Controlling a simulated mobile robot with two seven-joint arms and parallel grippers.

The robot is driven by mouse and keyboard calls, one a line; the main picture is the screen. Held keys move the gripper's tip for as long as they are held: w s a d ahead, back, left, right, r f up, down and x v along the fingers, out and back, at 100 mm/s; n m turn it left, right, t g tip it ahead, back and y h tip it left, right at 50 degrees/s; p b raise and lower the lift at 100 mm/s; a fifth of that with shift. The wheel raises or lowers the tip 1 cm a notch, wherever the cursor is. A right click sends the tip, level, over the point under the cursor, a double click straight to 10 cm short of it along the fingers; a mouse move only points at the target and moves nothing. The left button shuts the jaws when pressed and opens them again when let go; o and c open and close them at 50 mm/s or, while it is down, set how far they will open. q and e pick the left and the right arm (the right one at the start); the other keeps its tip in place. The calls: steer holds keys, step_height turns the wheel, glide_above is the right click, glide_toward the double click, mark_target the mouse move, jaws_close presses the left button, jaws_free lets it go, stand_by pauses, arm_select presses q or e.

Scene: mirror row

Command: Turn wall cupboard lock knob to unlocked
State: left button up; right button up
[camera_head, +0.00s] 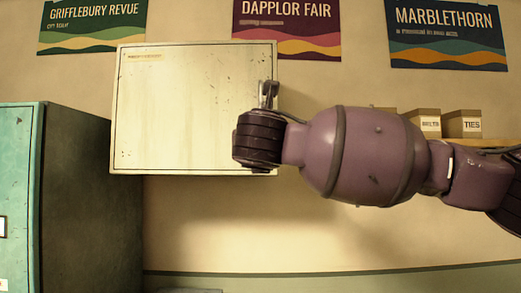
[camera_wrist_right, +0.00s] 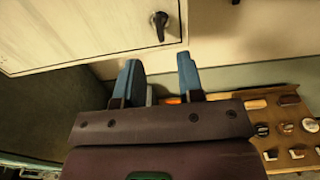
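The wall cupboard (camera_head: 190,110) is a cream, worn, shut box on the wall in the head view. Its lower door corner also shows in the wrist view (camera_wrist_right: 90,25). The lock knob (camera_wrist_right: 160,25) is dark, on a round brass-coloured base near the door's edge, with its lever hanging about straight down in the wrist view. My right gripper (camera_wrist_right: 160,64) has its two blue fingers apart with nothing between them, short of the knob and apart from it. In the head view my right gripper (camera_head: 268,92) is in front of the cupboard's right edge. My left gripper is not in view.
A teal cabinet (camera_head: 20,190) with a dark side stands at the left. Boxes marked BELTS (camera_head: 430,123) and TIES (camera_head: 462,124) sit on a shelf at the right. A wooden table (camera_wrist_right: 285,105) with several small items lies below. Wall below the cupboard is clear.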

steer(key=w+p, duration=0.1)
steer(key=w, duration=0.6)
steer(key=shift+w, duration=0.4)
jaws_close()
